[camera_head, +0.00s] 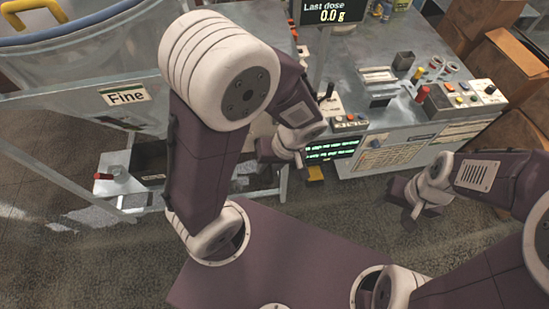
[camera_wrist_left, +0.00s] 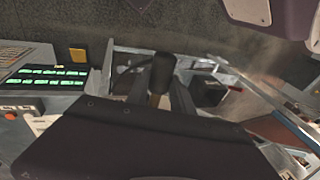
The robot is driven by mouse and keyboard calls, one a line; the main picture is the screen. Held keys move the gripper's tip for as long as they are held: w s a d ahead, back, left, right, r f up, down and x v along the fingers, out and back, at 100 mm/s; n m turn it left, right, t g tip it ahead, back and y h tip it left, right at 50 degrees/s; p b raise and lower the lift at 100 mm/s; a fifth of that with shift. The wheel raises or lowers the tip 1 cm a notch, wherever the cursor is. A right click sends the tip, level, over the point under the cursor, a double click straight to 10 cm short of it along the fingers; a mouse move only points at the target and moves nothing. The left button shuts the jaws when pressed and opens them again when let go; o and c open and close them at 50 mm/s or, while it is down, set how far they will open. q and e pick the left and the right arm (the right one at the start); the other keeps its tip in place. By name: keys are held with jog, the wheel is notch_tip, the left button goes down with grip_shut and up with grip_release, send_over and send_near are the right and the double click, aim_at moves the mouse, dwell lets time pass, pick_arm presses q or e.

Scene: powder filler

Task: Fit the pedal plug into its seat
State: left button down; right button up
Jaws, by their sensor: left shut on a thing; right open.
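My left gripper (camera_head: 288,152) is in front of the machine's left side, close to the screen with green text. In the left wrist view my left gripper (camera_wrist_left: 160,92) is shut on a small dark piece with a tan part (camera_wrist_left: 155,99), which appears to be the pedal plug. In the head view the plug is hidden by the gripper and arm. I cannot make out its seat in either view. My right gripper (camera_head: 420,203) is open and empty, over the floor in front of the machine's right side.
The metal machine (camera_head: 400,155) has a green-text screen (camera_head: 332,150), a button box (camera_head: 345,122) and red-topped levers on its top. A "Fine" bin (camera_head: 126,96) stands at the left. A wooden crate (camera_head: 520,150) is at the right.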

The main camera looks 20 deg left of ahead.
pick_arm(q)
jog(key=shift+y, duration=0.5)
jog(key=f+b, duration=0.1)
jog(key=f, duration=0.2)
jog(key=f+b, duration=0.2)
jog(key=f, duration=0.1)
jog(key=s+f+b, duration=0.1)
jog(key=f+b, duration=0.1)
jog(key=f, duration=0.1)
jog(key=shift+d+f, duration=0.1)
jog(key=shift+d, duration=0.15)
pick_arm(e)
notch_tip(320, 180, down, 8)
jog(key=shift+f, duration=0.25)
pick_arm(q)
jog(key=shift+b, duration=0.3)
jog(key=w+a, duration=0.5)
jog(key=w, duration=0.3)
jog(key=shift+w+a+p, duration=0.25)
jog(key=shift+w+p, duration=0.15)
jog(key=shift+p, duration=0.05)
pick_arm(e)
jog(key=shift+r, duration=0.4)
pick_arm(q)
jog(key=shift+w, duration=0.1)
jog(key=c, duration=1)
grip_release()
jog(key=shift+c, duration=0.2)
